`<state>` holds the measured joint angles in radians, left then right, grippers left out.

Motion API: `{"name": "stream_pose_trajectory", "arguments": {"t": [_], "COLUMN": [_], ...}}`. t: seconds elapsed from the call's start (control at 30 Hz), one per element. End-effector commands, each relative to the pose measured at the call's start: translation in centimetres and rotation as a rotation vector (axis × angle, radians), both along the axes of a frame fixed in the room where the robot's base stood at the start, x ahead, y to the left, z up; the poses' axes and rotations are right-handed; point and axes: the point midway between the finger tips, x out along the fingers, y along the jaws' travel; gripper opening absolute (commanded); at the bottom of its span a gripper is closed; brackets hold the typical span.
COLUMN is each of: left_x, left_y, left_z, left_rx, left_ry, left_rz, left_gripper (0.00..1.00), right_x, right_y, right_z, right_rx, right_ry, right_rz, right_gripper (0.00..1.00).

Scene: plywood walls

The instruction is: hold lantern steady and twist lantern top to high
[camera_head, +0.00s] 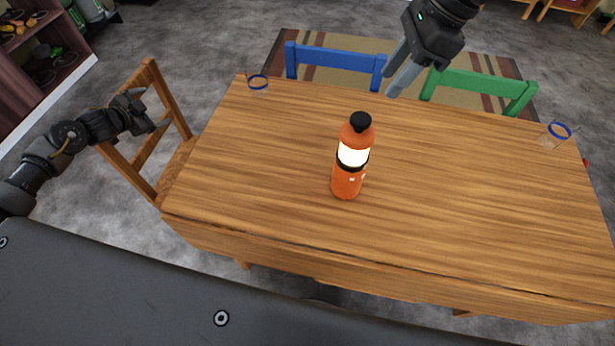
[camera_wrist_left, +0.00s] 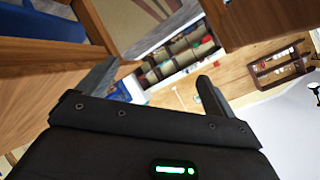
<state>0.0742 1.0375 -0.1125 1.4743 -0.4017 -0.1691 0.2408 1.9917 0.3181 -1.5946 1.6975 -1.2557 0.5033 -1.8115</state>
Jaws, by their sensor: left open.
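The orange lantern (camera_head: 346,183) stands upright near the middle of the wooden table, with a glowing white band and a dark ring below it. The lantern top (camera_head: 358,130) is orange with a black knob. My left gripper (camera_head: 147,109) is open and empty, left of the table by the wooden chair, well away from the lantern. In the left wrist view its two fingers (camera_wrist_left: 158,82) are spread with nothing between them. My right gripper (camera_head: 391,82) hangs above the table's far edge, behind and right of the lantern. Its fingers look apart and empty. Nothing touches the lantern.
The wooden table (camera_head: 480,210) is otherwise mostly clear. A wooden chair (camera_head: 160,130) is at the left; blue (camera_head: 335,57) and green (camera_head: 480,87) chairs are behind.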

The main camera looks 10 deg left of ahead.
Motion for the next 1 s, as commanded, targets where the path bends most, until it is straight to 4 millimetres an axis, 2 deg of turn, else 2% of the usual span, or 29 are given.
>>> {"name": "stream_pose_trajectory", "arguments": {"t": [0.03, 0.27, 0.37, 0.5, 0.57, 0.6, 0.7, 0.8, 0.9, 1.0], "left_x": [0.5, 1.4, 1.5, 0.7, -0.5, -1.6, -4.8, -8.1, -11.2, -13.6], "left_y": [-2.3, -13.0, -18.8, -27.2, -30.8, -33.1, -38.4, -43.1, -46.9, -49.7], "left_z": [0.3, 0.6, 1.7, 4.4, 4.7, 4.2, 3.1, 2.8, 3.1, 3.7], "left_rx": [-0.015, -0.123, -0.182, -0.279, -0.333, -0.374, -0.488, -0.605, -0.714, -0.806], "left_ry": [-0.016, -0.103, -0.162, -0.259, -0.276, -0.270, -0.243, -0.216, -0.192, -0.174], "left_rz": [-0.039, -0.166, -0.232, -0.325, -0.357, -0.373, -0.401, -0.420, -0.430, -0.434], "left_gripper": [0.92, 0.92, 0.92, 0.92, 0.92, 0.92, 0.92, 0.92, 0.92, 0.92], "right_x": [0.0, 0.0, 0.0, 0.0, 0.0, 0.0, 0.0, 0.0, 0.0, 0.0], "right_y": [0.0, 0.0, 0.0, 0.0, 0.0, 0.0, 0.0, 0.0, 0.0, 0.0], "right_z": [-0.1, 0.0, 0.0, 0.0, 0.0, 0.0, 0.0, 0.0, 0.0, 0.0], "right_rx": [0.000, 0.000, 0.000, 0.000, 0.000, 0.000, 0.000, 0.000, 0.000, 0.000], "right_ry": [0.000, 0.000, 0.000, 0.000, 0.000, 0.000, 0.000, 0.000, 0.000, 0.000], "right_rz": [0.000, 0.000, 0.000, 0.000, 0.000, 0.000, 0.000, 0.000, 0.000, 0.000], "right_gripper": [0.36, 0.36, 0.36, 0.36, 0.36, 0.36, 0.36, 0.36, 0.36, 0.36]}}
